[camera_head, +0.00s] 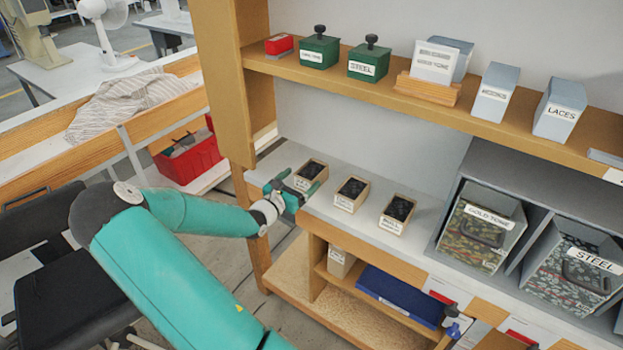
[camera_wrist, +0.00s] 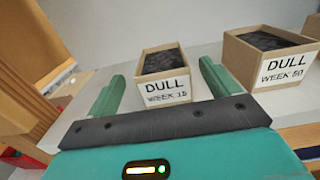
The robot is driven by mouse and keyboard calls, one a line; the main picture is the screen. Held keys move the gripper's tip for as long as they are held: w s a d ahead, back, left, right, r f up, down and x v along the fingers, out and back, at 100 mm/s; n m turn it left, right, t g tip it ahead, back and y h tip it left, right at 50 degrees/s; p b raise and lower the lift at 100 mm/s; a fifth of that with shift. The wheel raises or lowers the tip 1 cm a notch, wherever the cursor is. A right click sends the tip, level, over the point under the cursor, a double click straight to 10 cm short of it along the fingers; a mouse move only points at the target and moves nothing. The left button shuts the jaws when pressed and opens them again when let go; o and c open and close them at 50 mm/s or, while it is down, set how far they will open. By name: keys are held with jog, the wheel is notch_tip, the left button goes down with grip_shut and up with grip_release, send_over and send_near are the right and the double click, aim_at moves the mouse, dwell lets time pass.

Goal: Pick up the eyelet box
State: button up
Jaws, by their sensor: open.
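Three small open cardboard boxes with dark contents stand in a row on the grey shelf. The left box (camera_head: 302,183) shows in the wrist view (camera_wrist: 166,92) with a label reading DULL and a week number that looks like 15. The middle box (camera_head: 345,203) reads DULL WEEK 50 in the wrist view (camera_wrist: 283,72). The right box (camera_head: 390,224) has a label too small to read. My gripper (camera_head: 298,187) is open in front of the left box. In the wrist view its green fingers (camera_wrist: 162,74) are spread either side of that box's near face, with nothing held.
The grey shelf (camera_head: 430,203) has free room behind the boxes. A wooden upright (camera_head: 222,80) stands to the left. The upper shelf (camera_head: 390,88) holds several boxes. Large bins labelled GOLD TONE (camera_head: 483,232) and STEEL (camera_head: 575,278) stand at right.

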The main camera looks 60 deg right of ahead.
aim_at(320, 163)
jog(key=d, duration=0.3)
jog(key=s+d, duration=0.1)
jog(key=d, duration=0.2)
jog(key=shift+s+d, duration=0.1)
jog(key=shift+d, duration=0.05)
jog(key=c, duration=1.1)
